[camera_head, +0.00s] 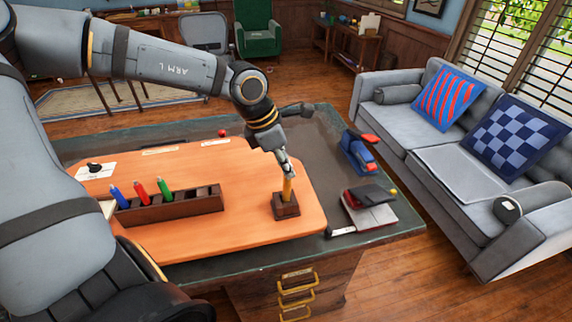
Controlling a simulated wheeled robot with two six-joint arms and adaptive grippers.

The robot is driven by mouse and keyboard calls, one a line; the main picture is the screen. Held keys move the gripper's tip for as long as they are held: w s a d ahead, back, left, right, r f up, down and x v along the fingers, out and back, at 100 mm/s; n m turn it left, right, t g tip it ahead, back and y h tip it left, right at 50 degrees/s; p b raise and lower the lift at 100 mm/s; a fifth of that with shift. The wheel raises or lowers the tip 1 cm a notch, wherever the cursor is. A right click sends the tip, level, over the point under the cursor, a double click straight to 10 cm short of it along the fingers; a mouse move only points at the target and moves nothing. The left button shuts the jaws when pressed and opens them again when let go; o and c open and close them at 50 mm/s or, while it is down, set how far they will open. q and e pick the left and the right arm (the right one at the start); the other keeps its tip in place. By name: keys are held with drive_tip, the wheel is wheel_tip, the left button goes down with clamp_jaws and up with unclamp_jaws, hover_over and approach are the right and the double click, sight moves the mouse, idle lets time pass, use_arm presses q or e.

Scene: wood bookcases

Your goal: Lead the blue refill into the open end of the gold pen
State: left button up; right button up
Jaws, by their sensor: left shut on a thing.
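The gold pen (288,188) stands upright in a small dark wooden block (286,207) near the right end of the orange desk mat. My left gripper (287,172) comes down from above and is shut at the pen's upper part, so the pen's top end is hidden. A blue refill-like piece (119,198) stands in the long wooden rack (175,208) at the left, apart from the gripper. My right gripper does not show.
A red piece (141,194) and a green piece (164,189) stand beside the blue one. A blue and red stapler-like object (358,154) and dark and red booklets (370,205) lie at the desk's right. The mat (245,232) is clear between rack and block.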

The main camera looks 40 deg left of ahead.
use_arm(q)
drive_tip(key=o, duration=0.8)
wheel_tip(320, 180, up, 10)
idle(0.7)
